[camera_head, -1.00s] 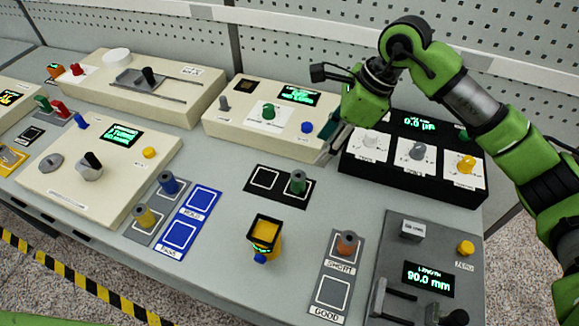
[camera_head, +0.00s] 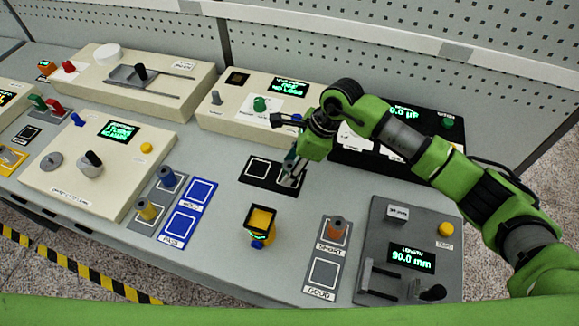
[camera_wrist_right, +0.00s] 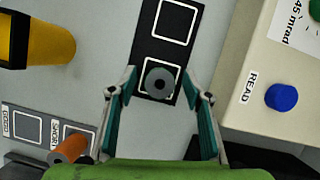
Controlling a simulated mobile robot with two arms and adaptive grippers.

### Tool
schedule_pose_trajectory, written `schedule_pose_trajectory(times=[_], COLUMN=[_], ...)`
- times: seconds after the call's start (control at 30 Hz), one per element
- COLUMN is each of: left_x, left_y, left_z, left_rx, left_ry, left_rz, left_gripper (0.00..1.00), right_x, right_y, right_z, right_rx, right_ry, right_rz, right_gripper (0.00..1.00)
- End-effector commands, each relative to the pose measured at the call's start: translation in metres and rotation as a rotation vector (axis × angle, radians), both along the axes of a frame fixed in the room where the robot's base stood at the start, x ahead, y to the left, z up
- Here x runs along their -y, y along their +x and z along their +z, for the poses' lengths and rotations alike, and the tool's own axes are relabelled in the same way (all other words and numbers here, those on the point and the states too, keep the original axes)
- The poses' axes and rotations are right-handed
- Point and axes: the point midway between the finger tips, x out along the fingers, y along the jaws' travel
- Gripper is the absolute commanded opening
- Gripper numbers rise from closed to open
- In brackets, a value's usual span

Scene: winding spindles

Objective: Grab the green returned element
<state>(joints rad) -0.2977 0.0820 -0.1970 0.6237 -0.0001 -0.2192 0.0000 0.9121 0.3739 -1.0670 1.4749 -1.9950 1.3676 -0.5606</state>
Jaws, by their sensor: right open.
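The green element stands upright on the right square of the black two-square pad (camera_head: 257,170). In the right wrist view, I look straight down on its grey round top (camera_wrist_right: 159,82), with a dark centre. My right gripper (camera_head: 290,174) is over that square, pointing down. In the wrist view its two teal-padded fingers (camera_wrist_right: 160,97) are open, one to each side of the element, with gaps visible. My left gripper is not in view.
An orange spindle (camera_head: 337,229) sits on the grey pad to the right. Behind is a cream console with a green knob (camera_head: 260,104); a blue button (camera_wrist_right: 282,97) is close beside the right finger. Bare table surrounds the pad.

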Motion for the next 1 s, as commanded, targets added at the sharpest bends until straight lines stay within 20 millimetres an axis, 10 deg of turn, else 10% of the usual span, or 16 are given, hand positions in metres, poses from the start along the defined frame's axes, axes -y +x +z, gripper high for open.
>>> schedule_pose_trajectory(times=[0.2,0.37,1.0], left_x=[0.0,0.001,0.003], left_y=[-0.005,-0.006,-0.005], left_z=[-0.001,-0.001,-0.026], left_rx=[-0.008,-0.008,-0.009], left_ry=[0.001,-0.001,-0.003], left_rz=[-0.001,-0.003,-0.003], left_gripper=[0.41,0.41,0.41], right_x=[0.0,0.0,-0.001], right_y=[0.0,0.0,0.002], right_z=[-0.001,-0.001,0.024], right_rx=[0.0,0.0,0.009], right_ry=[0.0,0.0,0.001], right_rz=[0.001,0.001,0.004], right_gripper=[0.43,0.04,0.04])
